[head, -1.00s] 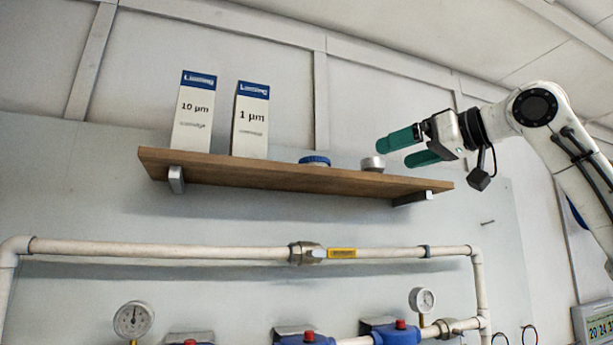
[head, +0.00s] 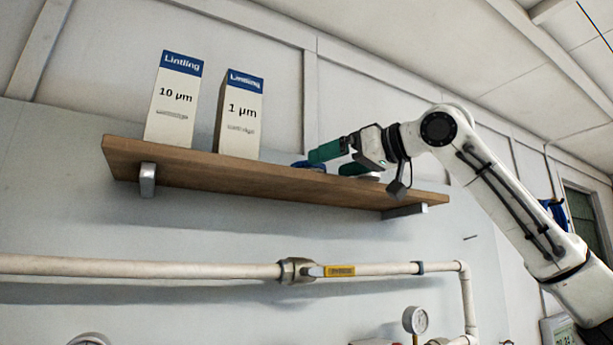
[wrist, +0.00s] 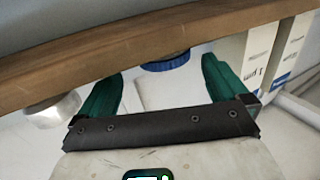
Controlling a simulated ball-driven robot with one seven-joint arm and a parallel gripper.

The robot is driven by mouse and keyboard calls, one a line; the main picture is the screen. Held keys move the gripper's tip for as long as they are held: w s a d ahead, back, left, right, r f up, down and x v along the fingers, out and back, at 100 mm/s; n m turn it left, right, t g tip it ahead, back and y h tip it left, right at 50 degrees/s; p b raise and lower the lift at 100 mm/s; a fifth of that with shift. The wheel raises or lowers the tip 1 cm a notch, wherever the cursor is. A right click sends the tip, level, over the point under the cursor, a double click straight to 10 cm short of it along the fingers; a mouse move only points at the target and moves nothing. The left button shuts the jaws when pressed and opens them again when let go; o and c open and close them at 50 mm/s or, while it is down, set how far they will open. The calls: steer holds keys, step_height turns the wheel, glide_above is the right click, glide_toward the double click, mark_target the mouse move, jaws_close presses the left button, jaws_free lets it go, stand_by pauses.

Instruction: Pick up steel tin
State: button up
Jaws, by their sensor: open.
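The steel tin (wrist: 52,112) is a low silvery round tin. In the wrist view it is at the left, outside the left finger, which partly covers it. In the head view only a pale sliver of the tin (head: 370,177) shows on the shelf, behind and below my gripper. My gripper (head: 328,162) has green fingers, spread open and empty, at the shelf by a blue-lidded container (head: 303,164). In the wrist view that blue lid (wrist: 166,63) appears between the fingertips of my gripper (wrist: 162,67). I cannot tell whether they touch.
The wooden shelf (head: 230,174) is on the wall with metal brackets. Two white-and-blue boxes, marked 10 µm (head: 173,105) and 1 µm (head: 240,115), stand at its left. A pipe with a yellow-handled valve (head: 338,271) runs below.

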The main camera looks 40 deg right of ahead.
steer(key=w, duration=0.1)
steer(key=w+p, duration=0.1)
steer(key=w, duration=0.1)
steer(key=w+a+p, duration=0.1)
steer(key=shift+w+r, duration=0.35)
steer(key=shift+w+f, duration=0.15)
steer(key=shift+w, duration=0.2)
steer(key=c, duration=0.9)
